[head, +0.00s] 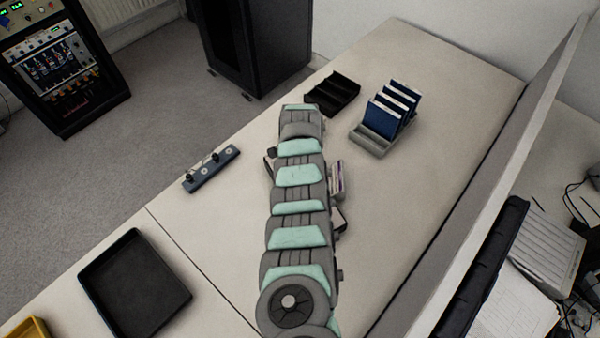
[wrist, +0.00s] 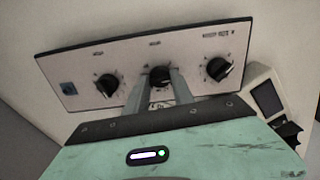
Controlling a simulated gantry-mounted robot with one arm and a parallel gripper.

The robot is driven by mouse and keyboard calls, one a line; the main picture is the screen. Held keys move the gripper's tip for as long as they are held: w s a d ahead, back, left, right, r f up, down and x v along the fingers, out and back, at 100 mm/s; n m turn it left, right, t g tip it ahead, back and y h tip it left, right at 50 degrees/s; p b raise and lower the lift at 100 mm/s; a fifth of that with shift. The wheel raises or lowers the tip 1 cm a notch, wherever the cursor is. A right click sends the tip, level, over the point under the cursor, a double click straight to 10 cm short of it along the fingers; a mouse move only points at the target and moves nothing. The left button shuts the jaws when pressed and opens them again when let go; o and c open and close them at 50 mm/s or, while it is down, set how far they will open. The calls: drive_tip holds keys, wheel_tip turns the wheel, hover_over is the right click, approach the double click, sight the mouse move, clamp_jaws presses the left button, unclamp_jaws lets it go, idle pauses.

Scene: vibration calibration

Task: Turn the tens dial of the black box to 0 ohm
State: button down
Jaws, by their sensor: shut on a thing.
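The box (wrist: 120,66) shows in the wrist view with a pale front panel, dark edges and three black dials in a row. My gripper (wrist: 159,88) is shut on the middle dial (wrist: 160,73), with one finger on each side of it. The left dial (wrist: 107,86) and the right dial (wrist: 219,69) are free. The panel's print is too small and blurred to read, so the dial setting cannot be told. In the head view my arm covers nearly all of the box.
A device with a dark screen (wrist: 267,97) stands close on the right in the wrist view.

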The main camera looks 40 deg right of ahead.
drive_tip(key=n, duration=0.4)
drive_tip(key=shift+n, duration=1.9)
drive_tip(key=c, duration=1.1)
unclamp_jaws()
wheel_tip(320, 180, up, 11)
drive_tip(key=shift+f, duration=0.1)
